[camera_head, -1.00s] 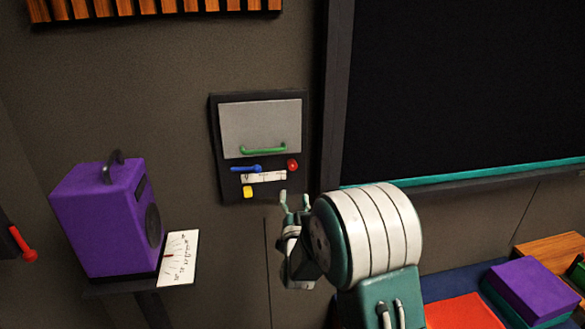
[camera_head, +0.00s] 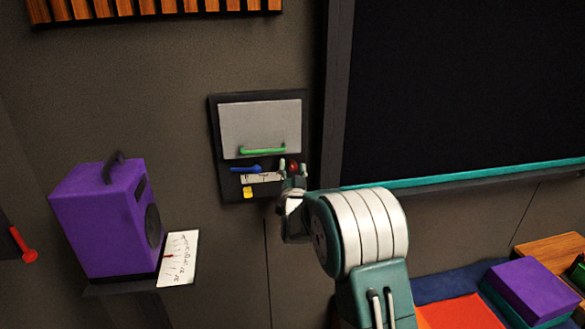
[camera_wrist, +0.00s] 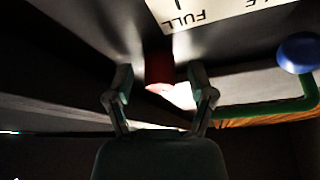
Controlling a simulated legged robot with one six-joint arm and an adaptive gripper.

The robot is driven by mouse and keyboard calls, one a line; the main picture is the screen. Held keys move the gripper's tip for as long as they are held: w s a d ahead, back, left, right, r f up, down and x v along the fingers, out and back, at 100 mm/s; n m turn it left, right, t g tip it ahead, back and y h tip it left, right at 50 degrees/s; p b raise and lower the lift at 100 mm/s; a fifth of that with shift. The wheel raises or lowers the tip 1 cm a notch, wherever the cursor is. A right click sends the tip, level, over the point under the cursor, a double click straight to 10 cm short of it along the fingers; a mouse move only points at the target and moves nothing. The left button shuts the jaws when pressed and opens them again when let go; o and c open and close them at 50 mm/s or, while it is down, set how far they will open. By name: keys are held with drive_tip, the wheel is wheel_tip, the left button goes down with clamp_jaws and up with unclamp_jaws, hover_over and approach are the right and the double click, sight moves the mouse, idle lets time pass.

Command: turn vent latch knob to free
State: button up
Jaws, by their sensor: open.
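The red knob (camera_head: 294,165) sits on the right side of a dark wall panel (camera_head: 215,140), below a grey door (camera_head: 260,125) with a green handle (camera_head: 262,151). My gripper (camera_head: 292,172) is open, its two fingers pointing at the panel on either side of the knob. In the wrist view the red knob (camera_wrist: 158,70) shows dark red between the open fingertips (camera_wrist: 161,88). A gap remains between knob and fingers; their depth along the knob is hard to judge. The knob's pointer and any "free" mark cannot be read.
A blue lever (camera_head: 245,169), a white label plate (camera_head: 258,179) and a yellow button (camera_head: 248,193) lie left of the knob. The wrist view shows "FULL" upside down on the plate (camera_wrist: 205,14). A dark board frame (camera_head: 335,100) stands close right; a purple speaker (camera_head: 105,220) is left.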

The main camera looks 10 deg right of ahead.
clamp_jaws()
drive_tip(key=n+y, duration=0.1)
drive_tip(key=n, duration=0.2)
drive_tip(key=n+y, duration=0.2)
drive_tip(key=n, duration=0.1)
drive_tip(key=shift+r+t, duration=0.1)
drive_tip(key=shift+t, duration=0.2)
unclamp_jaws()
drive_tip(key=v, duration=1.2)
